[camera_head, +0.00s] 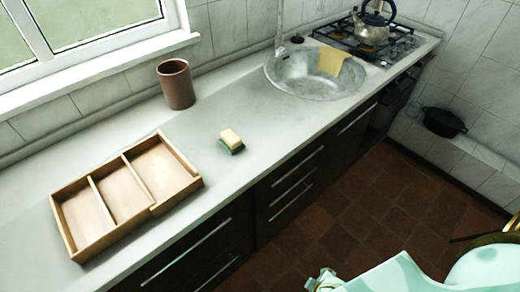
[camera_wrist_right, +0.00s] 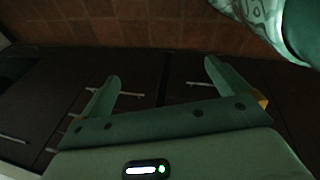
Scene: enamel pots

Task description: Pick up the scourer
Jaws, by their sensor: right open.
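The scourer (camera_head: 231,142), a small block with a pale yellow top and a dark green underside, lies on the grey countertop (camera_head: 215,185) to the right of the wooden tray. My right gripper (camera_wrist_right: 162,80) shows in the wrist view with its two green fingers wide apart and nothing between them. It is in front of the dark cabinet fronts, away from the scourer, which is not in the wrist view. Part of my green arm shows at the lower right of the head view. My left gripper is not in view.
A wooden tray (camera_head: 153,206) with three compartments stands left of the scourer. A brown cup (camera_head: 176,84) stands behind it. A round sink (camera_head: 300,85) with a yellow cloth (camera_head: 332,61) and a hob with a kettle (camera_head: 371,30) are farther right. The counter around the scourer is clear.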

